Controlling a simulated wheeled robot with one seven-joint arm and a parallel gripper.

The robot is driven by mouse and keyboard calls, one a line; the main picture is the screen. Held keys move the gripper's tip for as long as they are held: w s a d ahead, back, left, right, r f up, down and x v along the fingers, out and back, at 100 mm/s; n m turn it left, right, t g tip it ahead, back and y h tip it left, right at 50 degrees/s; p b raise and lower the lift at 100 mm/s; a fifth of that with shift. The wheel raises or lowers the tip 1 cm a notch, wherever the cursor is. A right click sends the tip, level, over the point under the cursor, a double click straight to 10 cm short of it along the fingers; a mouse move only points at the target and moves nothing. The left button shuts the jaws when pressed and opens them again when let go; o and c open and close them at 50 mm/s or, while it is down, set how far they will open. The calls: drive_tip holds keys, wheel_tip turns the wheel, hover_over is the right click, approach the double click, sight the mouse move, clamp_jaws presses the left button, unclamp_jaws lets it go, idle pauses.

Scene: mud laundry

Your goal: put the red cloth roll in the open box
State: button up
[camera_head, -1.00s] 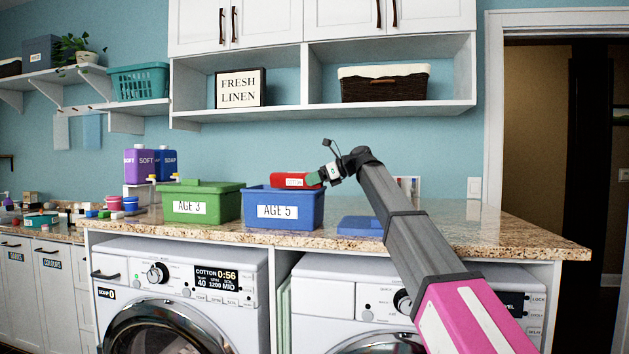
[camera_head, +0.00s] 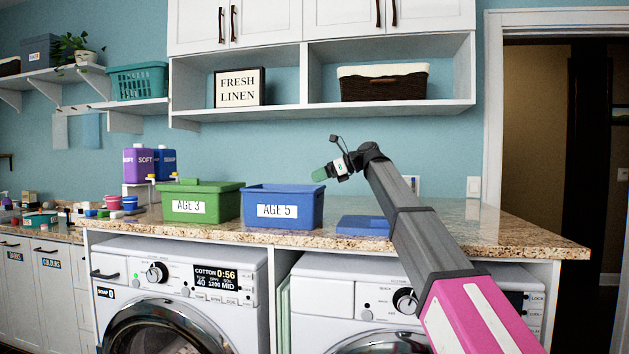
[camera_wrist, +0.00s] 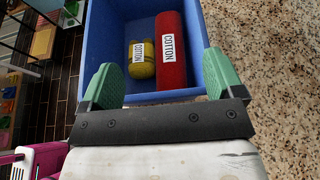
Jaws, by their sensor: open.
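The red cloth roll (camera_wrist: 171,52), with a white COTTON label, lies inside the open blue box in the wrist view. The open blue box (camera_head: 283,223) is labelled AGE 5 and stands on the counter; its wall also shows in the wrist view (camera_wrist: 104,40). A yellow cloth roll (camera_wrist: 143,62) lies in the box to the left of the red one. My gripper (camera_head: 320,174) is above and right of the box. In the wrist view its green fingers (camera_wrist: 165,85) are spread apart with nothing between them.
A closed green box (camera_head: 202,204) labelled AGE 3 stands left of the blue box. A blue lid (camera_head: 362,226) lies on the granite counter (camera_head: 490,235) to the right. The counter right of my arm is clear. A shelf with a brown basket (camera_head: 384,83) hangs above.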

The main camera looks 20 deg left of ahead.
drive_tip(key=s+v, duration=0.1)
drive_tip(key=v, duration=0.8)
drive_tip(key=shift+w, duration=0.5)
